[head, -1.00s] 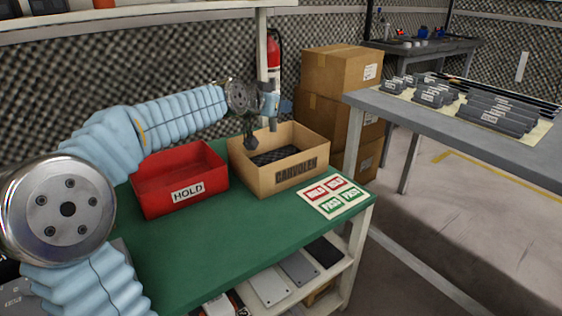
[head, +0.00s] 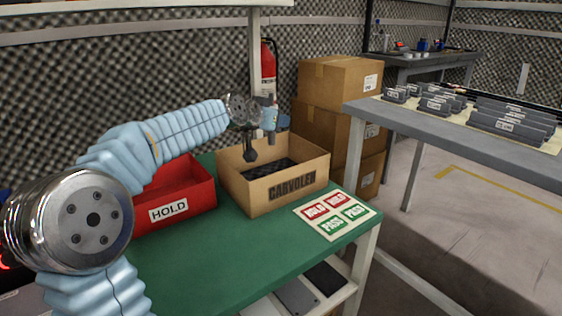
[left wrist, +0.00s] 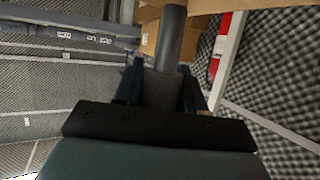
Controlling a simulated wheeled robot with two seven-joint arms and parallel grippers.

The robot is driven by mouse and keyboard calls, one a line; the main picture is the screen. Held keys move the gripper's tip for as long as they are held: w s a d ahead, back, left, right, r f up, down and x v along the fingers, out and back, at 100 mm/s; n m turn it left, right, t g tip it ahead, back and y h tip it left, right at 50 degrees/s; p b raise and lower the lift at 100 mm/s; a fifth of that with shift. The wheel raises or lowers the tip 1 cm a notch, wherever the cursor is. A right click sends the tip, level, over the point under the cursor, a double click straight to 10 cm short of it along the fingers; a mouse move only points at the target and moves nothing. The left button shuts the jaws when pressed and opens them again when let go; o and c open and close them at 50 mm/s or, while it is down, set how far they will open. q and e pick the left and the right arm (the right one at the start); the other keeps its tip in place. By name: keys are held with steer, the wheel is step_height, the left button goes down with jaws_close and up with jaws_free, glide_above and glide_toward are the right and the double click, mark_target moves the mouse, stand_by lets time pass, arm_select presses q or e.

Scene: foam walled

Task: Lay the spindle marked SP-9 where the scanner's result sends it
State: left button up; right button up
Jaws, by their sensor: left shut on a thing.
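My left gripper (head: 269,117) is shut on a grey cylindrical spindle (left wrist: 171,38), held upright above the back of the cardboard box marked CARVOLEN (head: 290,188). The spindle also shows in the head view as a small grey cylinder (head: 273,128); no marking on it can be read. The box is open, with dark patterned material inside. The red bin marked HOLD (head: 182,211) stands left of the box, partly behind my left arm. A card (head: 335,215) with two red HOLD and two green PASS squares lies right of the box. My right gripper is not in view.
The box, bin and card are on a green-topped bench (head: 235,255), clear at the front. A grey table (head: 445,135) at right bears several labelled grey pieces. Stacked cartons (head: 338,85) and a fire extinguisher (head: 268,65) stand behind the bench.

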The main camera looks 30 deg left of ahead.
arm_select(q)
steer(key=w+f, duration=0.3)
steer(key=w+a+f+b, duration=0.1)
steer(key=w+f, duration=0.2)
steer(key=f, duration=0.1)
steer(key=w+a+f+b, duration=0.1)
steer(key=w+f, duration=0.3)
steer(key=shift+a+f, duration=0.2)
steer(key=shift+f, duration=0.05)
steer(key=shift+r, duration=0.1)
steer(key=shift+f+b, duration=0.65)
steer(key=shift+b, duration=0.05)
steer(key=o, duration=1.1)
steer(key=shift+o, duration=0.2)
